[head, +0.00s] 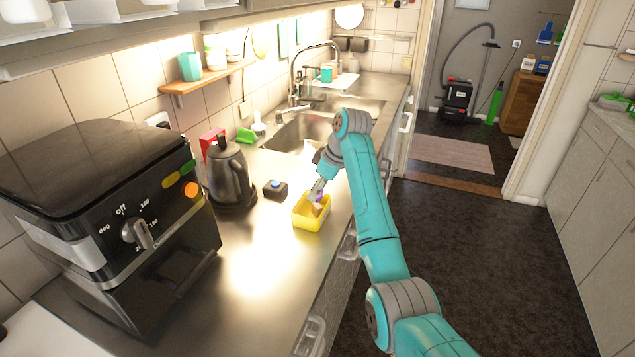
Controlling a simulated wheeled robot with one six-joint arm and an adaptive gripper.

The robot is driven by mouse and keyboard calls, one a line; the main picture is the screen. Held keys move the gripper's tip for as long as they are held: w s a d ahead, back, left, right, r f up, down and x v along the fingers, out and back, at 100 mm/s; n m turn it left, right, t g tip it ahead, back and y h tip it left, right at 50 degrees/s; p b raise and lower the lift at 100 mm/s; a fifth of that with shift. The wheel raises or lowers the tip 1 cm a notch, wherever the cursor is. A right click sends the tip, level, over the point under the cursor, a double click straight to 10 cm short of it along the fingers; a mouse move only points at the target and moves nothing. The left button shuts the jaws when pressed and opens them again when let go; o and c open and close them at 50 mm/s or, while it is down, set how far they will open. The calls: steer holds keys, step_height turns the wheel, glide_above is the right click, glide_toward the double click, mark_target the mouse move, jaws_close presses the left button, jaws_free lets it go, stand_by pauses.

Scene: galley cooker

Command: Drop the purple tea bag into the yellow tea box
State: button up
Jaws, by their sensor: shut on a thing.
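The yellow tea box (311,222) stands open-topped on the steel counter, near its front edge. My gripper (317,194) reaches down over the back part of the box from the teal arm. It is shut on the purple tea bag (319,198), of which only a small purple patch shows at the fingertips. The tea bag is at the height of the box's rim or just above it; I cannot tell whether it touches the box. Something pale tan (317,209) shows inside the box below the fingers.
A small black box with a blue top (275,188) lies left of the tea box. A black kettle (229,175) and a large black cooker (110,220) stand further left. The sink (300,131) is behind. The counter in front of the tea box is clear.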

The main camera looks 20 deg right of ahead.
steer(key=shift+w+f, duration=0.1)
steer(key=shift+f, duration=1.15)
steer(key=o, duration=0.9)
steer(key=shift+r, duration=0.1)
steer(key=v, duration=0.7)
steer(key=shift+r, duration=0.15)
